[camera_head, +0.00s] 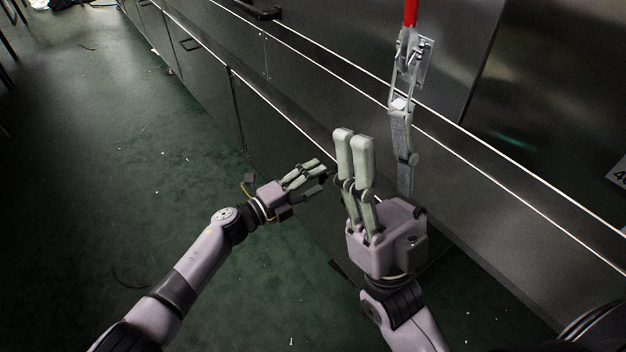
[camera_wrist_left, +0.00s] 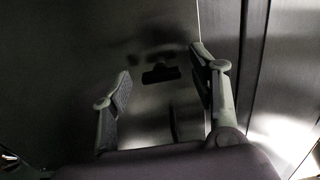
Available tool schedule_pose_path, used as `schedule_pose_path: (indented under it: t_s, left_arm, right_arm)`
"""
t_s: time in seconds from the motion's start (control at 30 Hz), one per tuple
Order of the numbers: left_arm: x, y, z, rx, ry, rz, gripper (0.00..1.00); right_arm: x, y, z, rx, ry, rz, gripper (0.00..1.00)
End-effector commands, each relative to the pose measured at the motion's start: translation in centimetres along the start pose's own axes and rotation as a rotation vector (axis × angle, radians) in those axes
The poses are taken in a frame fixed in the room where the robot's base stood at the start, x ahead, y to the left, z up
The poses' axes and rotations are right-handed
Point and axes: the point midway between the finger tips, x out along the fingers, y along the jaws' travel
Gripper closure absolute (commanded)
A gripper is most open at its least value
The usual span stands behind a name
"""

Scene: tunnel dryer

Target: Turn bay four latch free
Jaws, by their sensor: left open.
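A metal toggle latch (camera_head: 408,75) with a red handle (camera_head: 410,12) hangs on the dark steel panel, right of centre in the head view. The red handle points up and is cut off by the top edge. My left gripper (camera_head: 318,170) is open and empty, low in front of the panels and left of the latch. In the left wrist view its fingers (camera_wrist_left: 163,70) stand well apart. My right gripper (camera_head: 353,135) points up, in front of and left of the latch's lower part. Its fingers look close together, but the angle hides any gap. I see nothing held in it.
A white label (camera_head: 620,172), partly cut off, reads "4" on the right panel. A dark handle (camera_wrist_left: 160,73) shows on a panel in the left wrist view. Metal rails (camera_head: 480,170) run along the dryer's front. The green floor (camera_head: 150,150) at left is mostly clear.

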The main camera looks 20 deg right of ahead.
Motion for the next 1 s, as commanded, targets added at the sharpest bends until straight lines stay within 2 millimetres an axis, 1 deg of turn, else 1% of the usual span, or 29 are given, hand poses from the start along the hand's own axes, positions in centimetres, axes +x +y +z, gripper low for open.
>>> schedule_pose_path:
  t_s: [0.23,0.37,0.47,0.7,0.8,0.9,1.0]
  left_arm:
    - [-0.2,0.1,0.0,0.001,0.0,0.001,0.45]
    - [-1.4,0.2,0.1,0.002,-0.001,0.002,0.45]
    - [-3.2,0.2,0.1,0.002,-0.002,0.004,0.45]
    - [-8.4,0.1,0.0,0.002,-0.001,0.003,0.45]
    - [-10.1,0.1,0.0,0.001,0.0,0.002,0.45]
    - [-11.2,0.1,0.0,-0.001,0.0,0.001,0.45]
    - [-11.8,0.0,0.0,0.0,0.001,0.0,0.45]
  right_arm:
    - [0.0,-0.1,0.1,0.003,-0.003,0.0,0.6]
    - [0.0,0.0,0.1,0.002,-0.003,0.0,0.6]
    - [0.0,0.0,0.1,0.002,-0.002,0.0,0.6]
    - [0.0,0.0,0.1,0.001,-0.001,0.0,0.6]
    - [0.0,0.0,0.0,0.001,-0.001,0.0,0.6]
    - [0.0,0.0,0.0,0.001,-0.001,0.0,0.6]
    - [0.0,0.0,0.0,0.001,-0.001,0.0,0.6]
